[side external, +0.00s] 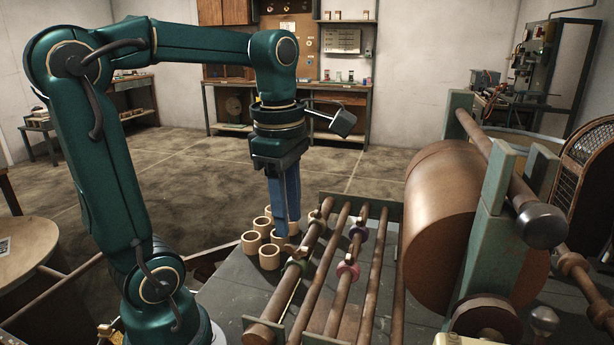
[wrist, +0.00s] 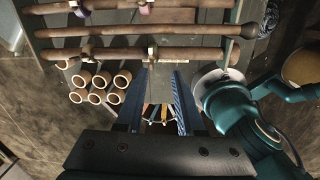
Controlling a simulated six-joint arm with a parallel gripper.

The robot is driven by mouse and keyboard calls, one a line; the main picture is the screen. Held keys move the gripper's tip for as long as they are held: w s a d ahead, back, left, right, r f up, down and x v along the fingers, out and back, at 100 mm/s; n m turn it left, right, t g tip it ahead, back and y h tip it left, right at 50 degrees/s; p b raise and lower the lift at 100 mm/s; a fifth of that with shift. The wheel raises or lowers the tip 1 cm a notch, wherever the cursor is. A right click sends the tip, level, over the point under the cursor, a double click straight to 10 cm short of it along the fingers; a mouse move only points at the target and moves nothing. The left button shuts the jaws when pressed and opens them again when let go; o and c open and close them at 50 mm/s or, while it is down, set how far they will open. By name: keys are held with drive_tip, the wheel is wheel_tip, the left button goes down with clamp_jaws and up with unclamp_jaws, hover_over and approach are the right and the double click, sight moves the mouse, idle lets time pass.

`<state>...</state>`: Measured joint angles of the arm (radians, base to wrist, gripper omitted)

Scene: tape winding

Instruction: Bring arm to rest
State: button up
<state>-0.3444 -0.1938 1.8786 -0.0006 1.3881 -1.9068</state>
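My gripper (side external: 287,232) points straight down on its blue fingers, at the left end of the roller frame and close to several tan cores (side external: 269,257). In the wrist view my gripper (wrist: 162,74) has its two fingers apart with nothing held between them. A brown shaft (wrist: 105,54) crosses just beyond the fingertips, with a small tan piece (wrist: 152,54) on it. The cores also show in the wrist view (wrist: 115,98), left of the fingers. From the side I cannot tell whether the fingertips touch anything.
A roller frame (side external: 391,212) with several brown shafts and coloured rolls stands right of my gripper. A large brown roll (side external: 440,225) on green uprights stands further right. A round wooden table (side external: 25,248) is at the left. The floor behind is open.

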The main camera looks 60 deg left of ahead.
drive_tip(key=s+d+f+m+t, duration=0.1)
drive_tip(key=d+m+t, duration=0.1)
drive_tip(key=m, duration=1.1)
drive_tip(key=s+d+f+m+t, duration=0.2)
drive_tip(key=d+m, duration=0.2)
drive_tip(key=m, duration=0.8)
drive_tip(key=shift+s+d+f+m+t, duration=0.15)
drive_tip(key=shift+d+m+t, duration=0.15)
drive_tip(key=shift+m+t, duration=0.1)
